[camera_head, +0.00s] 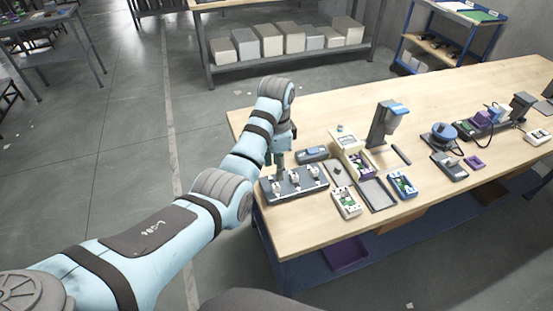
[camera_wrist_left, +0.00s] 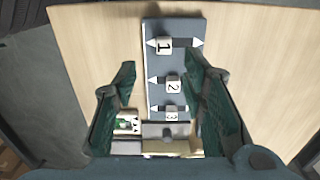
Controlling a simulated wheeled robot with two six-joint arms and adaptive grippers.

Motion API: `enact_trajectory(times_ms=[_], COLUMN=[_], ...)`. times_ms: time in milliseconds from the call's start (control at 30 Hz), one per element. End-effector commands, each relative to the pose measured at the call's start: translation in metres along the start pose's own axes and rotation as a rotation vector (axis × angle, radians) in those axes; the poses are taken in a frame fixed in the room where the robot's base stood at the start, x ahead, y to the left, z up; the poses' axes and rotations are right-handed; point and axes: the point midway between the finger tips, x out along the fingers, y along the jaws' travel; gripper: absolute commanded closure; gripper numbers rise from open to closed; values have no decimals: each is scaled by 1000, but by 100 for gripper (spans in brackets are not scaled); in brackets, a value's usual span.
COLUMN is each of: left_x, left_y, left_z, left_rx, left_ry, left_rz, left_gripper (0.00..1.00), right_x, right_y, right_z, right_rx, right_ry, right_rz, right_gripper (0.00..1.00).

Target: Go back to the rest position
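My left arm reaches in from the left in the head view, with its gripper (camera_head: 277,160) pointing down over the left end of the wooden table. A dark grey board (camera_head: 311,188) with three small white pieces lies on the table just below it. In the left wrist view, the gripper (camera_wrist_left: 158,66) has its two green fingers spread apart, with nothing held between them. The board (camera_wrist_left: 158,65) shows beyond and between the fingers, its white pieces marked 1, 2 and 3. The height of the fingertips above the board is hard to tell. My right gripper is not in view.
The table (camera_head: 350,240) also holds a grey-blue device (camera_head: 312,154), a dark tray (camera_head: 378,194), a tall grey stand (camera_head: 377,128) and a blue round device (camera_head: 440,135). A shelf with boxes (camera_head: 270,40) stands behind. The floor (camera_head: 110,150) left of the table is clear.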

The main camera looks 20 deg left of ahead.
Motion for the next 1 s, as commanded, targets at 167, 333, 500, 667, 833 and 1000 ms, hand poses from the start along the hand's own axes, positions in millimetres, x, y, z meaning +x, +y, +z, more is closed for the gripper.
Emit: enact_trajectory(times_ms=[167,333,500,667,833,1000], left_x=[-28,-32,-32,-30,32,119], left_y=[0,0,0,0,12,58], left_z=[-1,-1,-1,0,28,106], left_rx=[1,1,1,-3,-146,-429], left_ry=[0,-1,-1,0,24,81], left_rz=[0,2,2,1,-23,-108], left_gripper=[62,62,62,62,62,62], right_x=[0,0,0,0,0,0], right_y=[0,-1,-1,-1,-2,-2], right_z=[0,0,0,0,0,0], right_rx=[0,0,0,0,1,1], right_ry=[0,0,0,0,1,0], right_rz=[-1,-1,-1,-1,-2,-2], right_gripper=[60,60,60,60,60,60])
